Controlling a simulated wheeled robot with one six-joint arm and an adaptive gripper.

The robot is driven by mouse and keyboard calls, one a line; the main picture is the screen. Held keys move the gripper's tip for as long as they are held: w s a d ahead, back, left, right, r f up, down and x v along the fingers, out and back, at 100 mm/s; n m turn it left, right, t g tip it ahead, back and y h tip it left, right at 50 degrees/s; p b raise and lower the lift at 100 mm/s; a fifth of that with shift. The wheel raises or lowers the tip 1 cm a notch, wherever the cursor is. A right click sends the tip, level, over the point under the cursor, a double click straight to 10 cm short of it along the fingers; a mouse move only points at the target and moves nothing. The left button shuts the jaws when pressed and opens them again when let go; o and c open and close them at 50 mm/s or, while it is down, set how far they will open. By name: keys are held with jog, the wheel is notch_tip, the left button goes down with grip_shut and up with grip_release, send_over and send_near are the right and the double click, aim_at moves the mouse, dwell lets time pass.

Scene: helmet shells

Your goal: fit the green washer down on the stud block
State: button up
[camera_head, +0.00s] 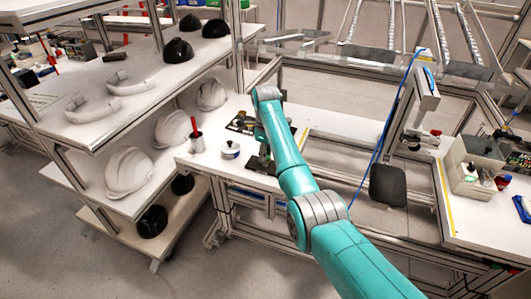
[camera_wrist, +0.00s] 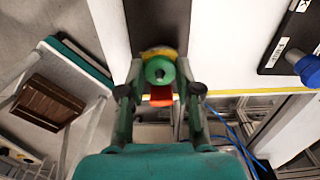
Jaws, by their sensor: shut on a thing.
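In the wrist view the green washer (camera_wrist: 160,71) is between the two fingers of my gripper (camera_wrist: 160,88), which is shut on it. A small grey round spot shows at the washer's middle; I cannot tell whether it is the stud or what lies below the hole. A yellow rounded part (camera_wrist: 158,52) shows just beyond the washer and a red-orange part (camera_wrist: 160,97) just on its near side. I cannot tell which of these belongs to the stud block, or whether the washer touches it. In the head view my arm hides the washer, and the fingers are not clear.
A dark strip (camera_wrist: 158,22) crosses the white bench top (camera_wrist: 230,40) in the wrist view. In the head view a white round container (camera_head: 230,149) and a cup with a red tool (camera_head: 197,143) stand left of my arm. Shelves with white helmet shells (camera_head: 129,172) stand further left.

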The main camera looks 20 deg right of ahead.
jog(key=shift+f, duration=0.1)
jog(key=o, duration=0.8)
notch_tip(320, 180, up, 12)
dwell(0.4)
